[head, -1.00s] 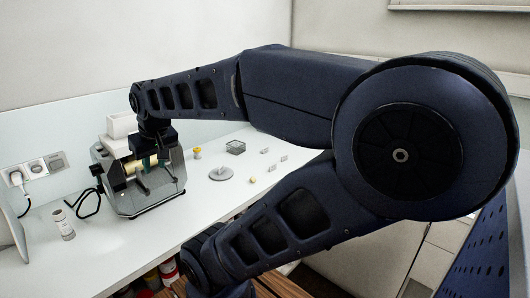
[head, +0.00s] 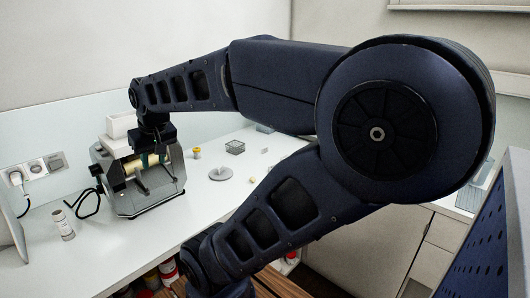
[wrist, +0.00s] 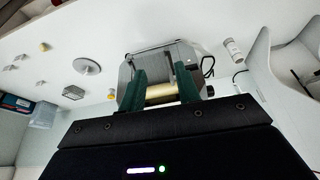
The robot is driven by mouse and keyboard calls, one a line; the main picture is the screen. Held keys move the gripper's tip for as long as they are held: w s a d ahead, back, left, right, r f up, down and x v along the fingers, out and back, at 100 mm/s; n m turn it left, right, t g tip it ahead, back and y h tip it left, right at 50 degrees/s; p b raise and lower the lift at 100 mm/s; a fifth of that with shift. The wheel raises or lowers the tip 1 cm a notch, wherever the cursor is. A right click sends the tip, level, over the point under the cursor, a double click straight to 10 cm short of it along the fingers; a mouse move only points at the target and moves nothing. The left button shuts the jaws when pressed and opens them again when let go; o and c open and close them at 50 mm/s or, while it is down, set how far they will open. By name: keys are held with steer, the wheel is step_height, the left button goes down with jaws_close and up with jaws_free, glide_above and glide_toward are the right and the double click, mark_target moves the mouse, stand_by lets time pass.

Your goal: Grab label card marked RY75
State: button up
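My gripper (wrist: 161,76) is open, its two green fingers apart with nothing visible between them but the mill behind. In the head view my gripper (head: 148,160) hangs over the grey mill (head: 125,192), which has a brass-coloured roller. Several small grey pieces that look like label cards lie on the white counter at the left of the wrist view: one (wrist: 19,57), another (wrist: 10,68) and a third (wrist: 41,83). One card-like piece (head: 265,150) shows in the head view beside my arm. No marking is readable, so I cannot tell which is RY75.
A round grey dish (head: 221,174), a dark mesh box (head: 235,147), a yellow-topped cup (head: 197,153) and a small yellow piece (head: 252,180) stand on the counter (head: 200,225). A white bottle (head: 63,225) and a black cable (head: 88,205) are left of the mill.

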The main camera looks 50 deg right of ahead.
steer(key=w+d+r+m, duration=0.2)
steer(key=w+d+m, duration=0.3)
steer(key=w+d, duration=0.8)
steer(key=w+d+f+m+g+h, duration=0.1)
steer(key=w+d+m, duration=0.1)
steer(key=w+d, duration=0.45)
steer(key=w+d+f+m+h, duration=0.1)
steer(key=w+d+f+m, duration=0.2)
steer(key=d, duration=0.6)
steer(key=m+g+h, duration=0.2)
steer(key=m+g, duration=0.2)
steer(key=m, duration=0.4)
glide_above(265, 150)
steer(key=a, duration=0.2)
steer(key=f, duration=2.2)
steer(key=shift+w+d, duration=0.2)
steer(key=shift+d, duration=0.05)
steer(key=shift+a+x, duration=0.15)
steer(key=shift+x, duration=1.3)
steer(key=shift+a+x, duration=0.15)
steer(key=shift+x, duration=1.25)
steer(key=shift+w, duration=0.1)
steer(key=shift+c, duration=0.4)
